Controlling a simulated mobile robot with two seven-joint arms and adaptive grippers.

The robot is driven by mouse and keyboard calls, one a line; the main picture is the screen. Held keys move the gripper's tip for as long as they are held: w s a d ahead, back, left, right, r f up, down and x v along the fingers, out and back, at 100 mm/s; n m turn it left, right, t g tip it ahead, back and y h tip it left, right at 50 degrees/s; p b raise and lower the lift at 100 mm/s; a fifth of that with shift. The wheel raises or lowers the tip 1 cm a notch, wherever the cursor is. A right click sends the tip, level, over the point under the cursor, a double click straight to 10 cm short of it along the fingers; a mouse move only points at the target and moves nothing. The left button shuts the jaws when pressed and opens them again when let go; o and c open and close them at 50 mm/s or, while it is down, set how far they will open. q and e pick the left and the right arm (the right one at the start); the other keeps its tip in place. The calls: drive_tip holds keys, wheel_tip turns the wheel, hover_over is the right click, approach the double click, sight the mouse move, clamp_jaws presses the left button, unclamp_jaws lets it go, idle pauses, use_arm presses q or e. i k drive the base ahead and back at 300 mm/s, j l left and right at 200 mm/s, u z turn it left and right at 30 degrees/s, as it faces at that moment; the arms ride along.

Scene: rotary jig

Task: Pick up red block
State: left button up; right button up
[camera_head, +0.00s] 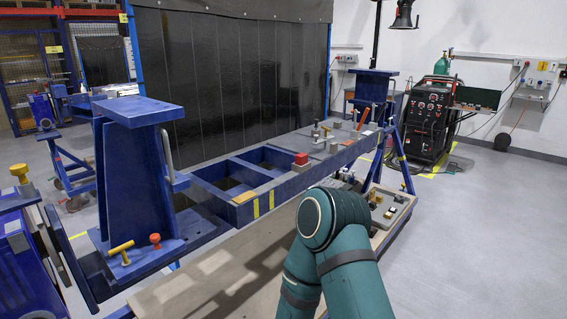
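A small red block (301,158) sits on the blue jig frame (264,200), near the middle of the camera_head view. A grey piece (301,167) shows directly beneath it. The red block is in plain sight and nothing covers it. One of my teal arms rises from the bottom edge, its bent joint a little right of and below the block in the picture. Neither gripper can be made out.
Several small tools and blocks lie along the grey top (335,138) of the frame, including an orange one (363,118). Blue uprights stand at left (138,180) and right (371,95). A lower tray (390,208) holds small parts. Open floor lies at right.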

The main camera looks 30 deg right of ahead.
sight(301, 158)
drive_tip(key=z, duration=1.1)
drive_tip(key=i+l+u, duration=0.15)
drive_tip(key=u, duration=0.25)
drive_tip(key=i+l+u, duration=0.15)
drive_tip(key=l+u, duration=0.15)
drive_tip(key=u, duration=0.15)
drive_tip(key=i+l+u, duration=0.15)
drive_tip(key=l, duration=0.3)
drive_tip(key=i+l+u, duration=0.2)
drive_tip(key=l, duration=0.3)
drive_tip(key=i+l, duration=0.1)
drive_tip(key=l, duration=0.55)
drive_tip(key=i+l+u, duration=0.1)
drive_tip(key=l, duration=1.2)
drive_tip(key=i+u, duration=0.05)
